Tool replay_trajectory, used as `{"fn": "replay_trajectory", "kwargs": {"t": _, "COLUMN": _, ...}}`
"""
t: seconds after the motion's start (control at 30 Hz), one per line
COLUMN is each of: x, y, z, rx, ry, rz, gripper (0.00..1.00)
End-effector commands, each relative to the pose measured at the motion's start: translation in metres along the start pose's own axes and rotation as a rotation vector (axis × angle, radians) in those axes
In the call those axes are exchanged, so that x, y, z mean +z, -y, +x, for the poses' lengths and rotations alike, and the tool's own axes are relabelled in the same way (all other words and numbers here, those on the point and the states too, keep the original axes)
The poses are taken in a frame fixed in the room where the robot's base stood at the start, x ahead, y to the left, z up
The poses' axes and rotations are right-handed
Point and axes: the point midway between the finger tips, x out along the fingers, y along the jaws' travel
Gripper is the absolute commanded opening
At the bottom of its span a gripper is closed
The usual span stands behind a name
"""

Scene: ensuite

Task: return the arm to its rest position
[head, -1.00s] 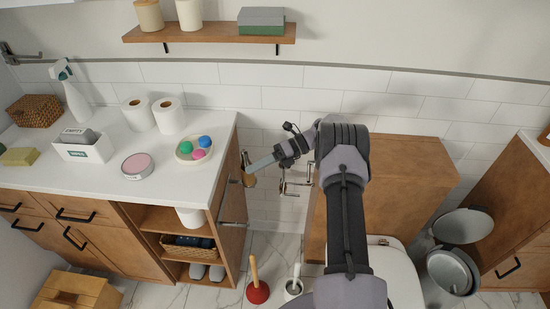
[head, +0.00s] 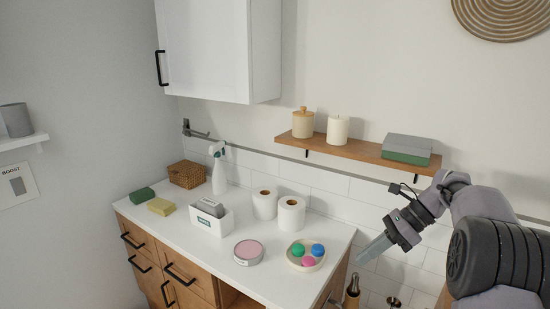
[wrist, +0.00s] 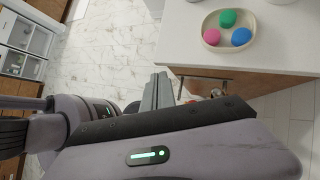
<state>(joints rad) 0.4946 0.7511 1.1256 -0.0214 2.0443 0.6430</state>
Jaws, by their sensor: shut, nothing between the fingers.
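My gripper (head: 374,249) is at the right of the head view, at the end of my bent arm. Its fingers are together and point down and left, apart from the right end of the white counter. In the wrist view the shut fingers (wrist: 157,92) are seen edge-on beside the counter's edge. Nothing shows between them.
The white counter (head: 190,237) holds a dish (head: 306,256) with coloured balls, a pink-topped tin (head: 248,252), toilet rolls (head: 291,214) and a white box (head: 212,222). Marble floor (wrist: 110,45) is open beside the counter.

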Motion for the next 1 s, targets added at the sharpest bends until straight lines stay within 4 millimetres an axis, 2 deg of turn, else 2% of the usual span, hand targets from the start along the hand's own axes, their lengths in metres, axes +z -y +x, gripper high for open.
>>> {"fn": "replay_trajectory", "kwargs": {"t": 0.03, "x": 0.032, "y": -0.032, "z": -0.002, "rx": -0.027, "ry": -0.083, "rz": -0.154, "gripper": 0.0}}
{"fn": "replay_trajectory", "kwargs": {"t": 0.1, "x": 0.061, "y": -0.08, "z": 0.0, "rx": -0.062, "ry": -0.205, "rz": -0.389, "gripper": 0.0}}
{"fn": "replay_trajectory", "kwargs": {"t": 0.17, "x": 0.077, "y": -0.124, "z": 0.006, "rx": -0.089, "ry": -0.306, "rz": -0.594, "gripper": 0.0}}
{"fn": "replay_trajectory", "kwargs": {"t": 0.2, "x": 0.083, "y": -0.153, "z": 0.011, "rx": -0.106, "ry": -0.373, "rz": -0.73, "gripper": 0.0}}
{"fn": "replay_trajectory", "kwargs": {"t": 0.3, "x": 0.081, "y": -0.221, "z": 0.027, "rx": -0.146, "ry": -0.532, "rz": -1.063, "gripper": 0.0}}
{"fn": "replay_trajectory", "kwargs": {"t": 0.4, "x": 0.064, "y": -0.269, "z": 0.045, "rx": -0.178, "ry": -0.665, "rz": -1.34, "gripper": 0.0}}
{"fn": "replay_trajectory", "kwargs": {"t": 0.5, "x": 0.046, "y": -0.295, "z": 0.06, "rx": -0.201, "ry": -0.758, "rz": -1.528, "gripper": 0.0}}
{"fn": "replay_trajectory", "kwargs": {"t": 0.6, "x": 0.036, "y": -0.306, "z": 0.068, "rx": -0.214, "ry": -0.806, "rz": -1.619, "gripper": 0.0}}
{"fn": "replay_trajectory", "kwargs": {"t": 1.0, "x": 0.033, "y": -0.307, "z": 0.07, "rx": -0.217, "ry": -0.817, "rz": -1.636, "gripper": 0.0}}
